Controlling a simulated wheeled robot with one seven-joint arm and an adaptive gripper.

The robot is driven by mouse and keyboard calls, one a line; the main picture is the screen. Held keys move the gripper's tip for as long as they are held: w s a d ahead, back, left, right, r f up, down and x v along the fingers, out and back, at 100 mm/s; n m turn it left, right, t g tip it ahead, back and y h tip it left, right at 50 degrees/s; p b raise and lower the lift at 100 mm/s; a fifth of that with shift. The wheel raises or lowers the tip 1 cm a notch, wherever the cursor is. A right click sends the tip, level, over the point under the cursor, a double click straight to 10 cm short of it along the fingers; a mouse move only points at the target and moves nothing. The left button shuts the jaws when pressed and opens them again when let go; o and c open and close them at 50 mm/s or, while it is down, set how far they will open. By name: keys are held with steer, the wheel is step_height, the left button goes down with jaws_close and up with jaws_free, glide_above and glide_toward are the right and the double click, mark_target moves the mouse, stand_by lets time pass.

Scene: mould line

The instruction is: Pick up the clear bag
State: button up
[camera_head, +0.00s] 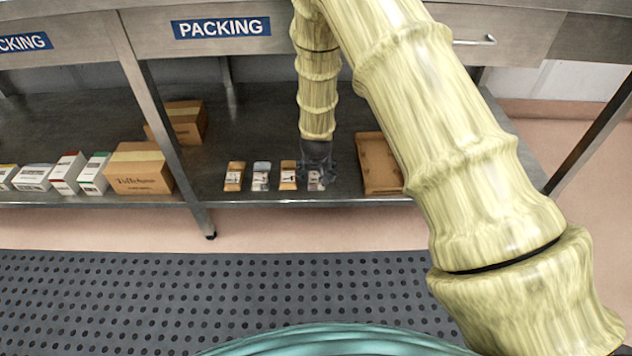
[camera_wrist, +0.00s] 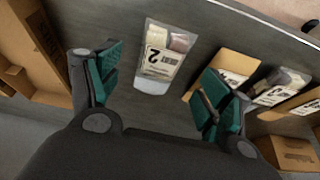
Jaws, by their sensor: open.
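A clear bag (camera_wrist: 152,84) with a white label reading "2" lies flat on the metal lower shelf. In the wrist view it lies between and beyond my fingers; in the head view this bag (camera_head: 316,186) is partly hidden under my gripper. My gripper (camera_head: 316,170) points down over it, and in the wrist view my gripper (camera_wrist: 163,66) has its teal fingers apart with nothing held. A second clear bag (camera_head: 261,177) lies farther left in the head view; it also shows in the wrist view (camera_wrist: 285,86). I cannot tell the height above the bag.
A tan bag (camera_head: 288,176) lies between the clear bags, and another tan bag (camera_head: 234,177) lies at the row's left end. An open cardboard tray (camera_head: 378,165) stands close on the right. Cardboard boxes (camera_head: 138,168) stand left. The tabletop with drawers (camera_head: 220,28) overhangs the shelf.

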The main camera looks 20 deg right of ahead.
mark_target(317, 177)
steer(key=b+x, duration=0.1)
steer(key=x, duration=0.3)
steer(key=shift+b, duration=0.35)
steer(key=shift+r, duration=0.15)
steer(key=c, duration=1.1)
steer(key=shift+r, duration=0.1)
